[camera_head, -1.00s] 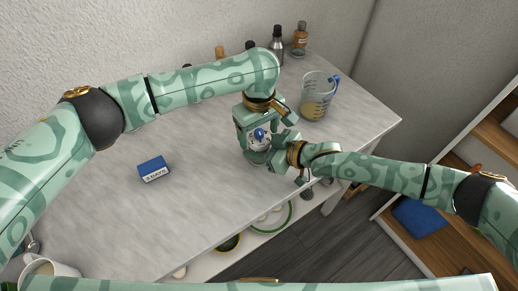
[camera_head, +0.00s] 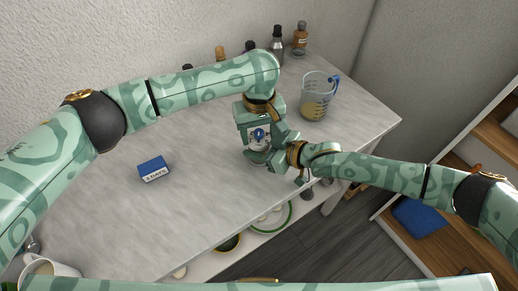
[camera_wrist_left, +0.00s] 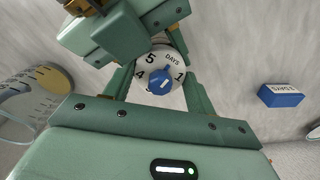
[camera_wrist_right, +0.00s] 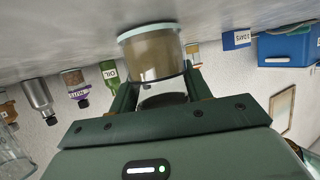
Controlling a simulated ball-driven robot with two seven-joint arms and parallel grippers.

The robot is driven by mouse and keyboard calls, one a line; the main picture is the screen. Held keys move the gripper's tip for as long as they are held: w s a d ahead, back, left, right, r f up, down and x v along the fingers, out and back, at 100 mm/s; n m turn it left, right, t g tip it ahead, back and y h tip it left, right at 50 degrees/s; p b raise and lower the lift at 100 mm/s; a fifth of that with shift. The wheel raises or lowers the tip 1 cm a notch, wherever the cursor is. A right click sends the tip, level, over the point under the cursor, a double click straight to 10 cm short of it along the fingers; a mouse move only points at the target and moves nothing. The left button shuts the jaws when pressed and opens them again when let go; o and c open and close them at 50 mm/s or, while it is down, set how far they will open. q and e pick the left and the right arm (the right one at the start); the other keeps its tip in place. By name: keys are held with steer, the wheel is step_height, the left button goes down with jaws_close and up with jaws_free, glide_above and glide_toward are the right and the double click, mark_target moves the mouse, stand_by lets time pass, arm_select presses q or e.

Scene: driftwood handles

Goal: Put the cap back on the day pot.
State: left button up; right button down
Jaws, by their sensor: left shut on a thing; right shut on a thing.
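The day cap is a round white dial with numbers, the word DAYS and a blue pointer knob. It shows in the left wrist view (camera_wrist_left: 150,56) and, small, in the head view (camera_head: 259,134). My left gripper (camera_wrist_left: 160,78) is shut on it, one finger on each side. The day pot (camera_wrist_right: 152,56), a clear pot with tan contents and a pale green rim, shows in the right wrist view. My right gripper (camera_wrist_right: 160,88) is shut on it from the side. The cap is at the pot's top; I cannot tell whether it is seated, as the grippers hide the join.
A blue block labelled 3 DAYS (camera_head: 153,169) lies on the grey table (camera_head: 110,215). A measuring jug (camera_head: 318,96) stands to the right behind my grippers. Several bottles (camera_head: 277,45) line the back wall. A mug (camera_head: 48,268) is at the lower left.

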arm_select(q)
steer(key=o, duration=1)
steer(key=shift+c, duration=0.2)
steer(key=shift+o, duration=0.6)
steer(key=shift+d, duration=0.1)
step_height(320, 180, up, 4)
steer(key=shift+r, duration=0.25)
